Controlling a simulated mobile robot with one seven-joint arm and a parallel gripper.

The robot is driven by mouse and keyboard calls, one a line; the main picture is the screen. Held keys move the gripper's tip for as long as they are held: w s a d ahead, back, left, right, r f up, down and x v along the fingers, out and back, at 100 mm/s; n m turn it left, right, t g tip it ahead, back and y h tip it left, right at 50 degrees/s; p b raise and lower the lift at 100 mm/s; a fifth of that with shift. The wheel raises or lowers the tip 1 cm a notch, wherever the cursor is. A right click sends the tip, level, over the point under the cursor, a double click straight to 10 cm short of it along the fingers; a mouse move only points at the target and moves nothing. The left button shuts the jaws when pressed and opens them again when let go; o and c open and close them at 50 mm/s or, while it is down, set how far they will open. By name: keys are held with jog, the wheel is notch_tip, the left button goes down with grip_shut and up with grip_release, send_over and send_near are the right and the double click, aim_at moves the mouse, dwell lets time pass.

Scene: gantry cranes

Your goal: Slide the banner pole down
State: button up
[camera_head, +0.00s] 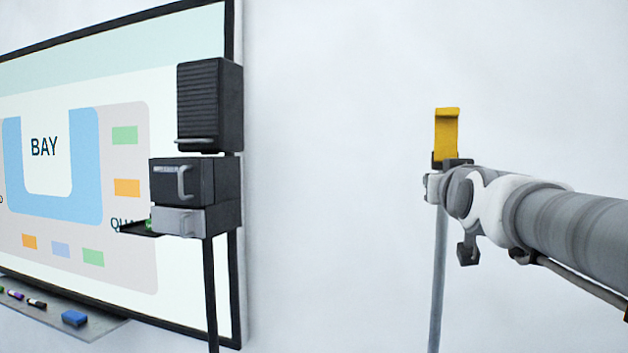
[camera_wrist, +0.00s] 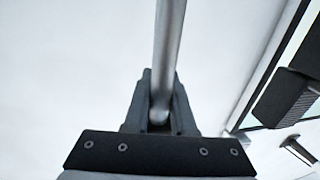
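The banner pole (camera_head: 438,285) is a thin grey upright rod in front of the white wall, right of centre in the head view. A yellow piece (camera_head: 446,133) stands up just above my gripper, in line with the pole; how they join is hidden. My gripper (camera_head: 447,165) is at the pole's visible upper part and covers it there. In the wrist view the pole (camera_wrist: 170,40) runs down between the two dark fingers of my gripper (camera_wrist: 163,105). The fingers lie close on both sides of it and look shut on it.
A dark cabinet stack (camera_head: 210,105) on a post stands to the left, with handles and a small open tray (camera_head: 138,228). Behind it hangs a large board (camera_head: 60,190) marked "BAY", with a marker ledge (camera_head: 60,316). The wall between board and pole is bare.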

grip_shut()
dwell(1.0)
